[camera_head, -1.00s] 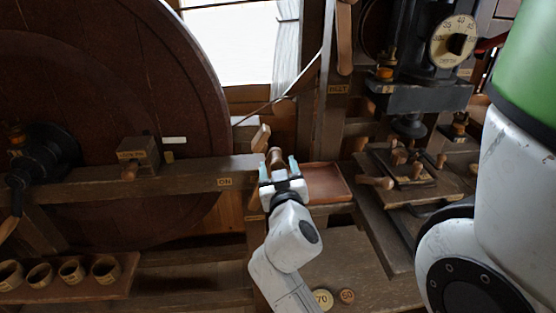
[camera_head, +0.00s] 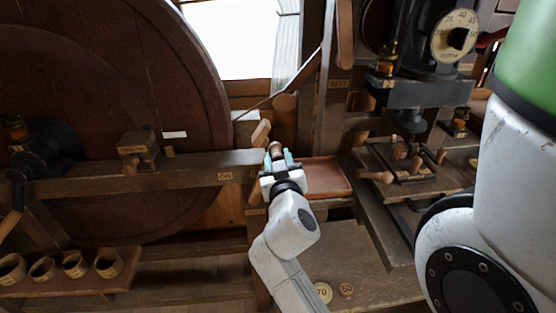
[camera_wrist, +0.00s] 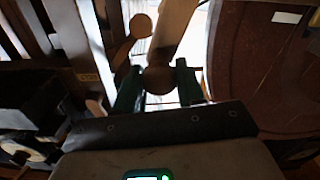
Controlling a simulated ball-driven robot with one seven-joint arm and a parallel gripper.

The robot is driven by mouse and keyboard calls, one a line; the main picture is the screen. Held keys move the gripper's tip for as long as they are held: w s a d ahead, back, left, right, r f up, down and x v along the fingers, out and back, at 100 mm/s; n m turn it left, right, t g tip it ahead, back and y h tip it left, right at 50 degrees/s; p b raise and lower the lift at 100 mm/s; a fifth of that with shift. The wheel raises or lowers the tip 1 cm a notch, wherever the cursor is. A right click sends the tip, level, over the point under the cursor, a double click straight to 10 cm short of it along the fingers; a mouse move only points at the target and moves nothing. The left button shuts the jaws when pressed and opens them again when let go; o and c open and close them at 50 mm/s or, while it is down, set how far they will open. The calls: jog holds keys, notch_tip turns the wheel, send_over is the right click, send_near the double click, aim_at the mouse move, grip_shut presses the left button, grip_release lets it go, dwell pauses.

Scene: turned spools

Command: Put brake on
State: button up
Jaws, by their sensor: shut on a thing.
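My gripper (camera_head: 278,156) is at the right end of the wooden beam marked ON, its fingers shut on a rounded wooden handle (camera_head: 275,148). In the wrist view the handle's dark round end (camera_wrist: 158,80) sits between the two green fingers (camera_wrist: 158,88). A pale wooden block (camera_head: 261,132) shows just behind the handle; whether they are joined I cannot tell. The ON plate (camera_head: 224,176) is on the beam left of my gripper. No label reading brake is legible.
A large dark wheel (camera_head: 110,60) fills the left. A reddish tray (camera_head: 325,178) lies just right of my gripper. A bench with wooden knobs (camera_head: 375,177) and a dial machine (camera_head: 455,38) stand at the right. Several small cups (camera_head: 75,265) sit lower left.

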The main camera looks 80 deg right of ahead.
grip_shut()
jog(key=shift+w+a+r+n, duration=0.15)
jog(key=shift+w+n, duration=0.1)
jog(key=shift+w, duration=0.15)
jog(key=shift+w+a+r+n, duration=0.15)
jog(key=shift+w+n, duration=0.1)
jog(key=shift+w, duration=0.1)
jog(key=w+a+n+b, duration=0.1)
jog(key=w+a+n, duration=0.3)
jog(key=w, duration=0.5)
jog(key=shift+w+n, duration=0.25)
jog(key=shift+n, duration=0.95)
jog(key=shift+w, duration=0.1)
jog(key=o, duration=0.8)
grip_release()
jog(key=shift+a, duration=0.1)
jog(key=shift+o, duration=0.9)
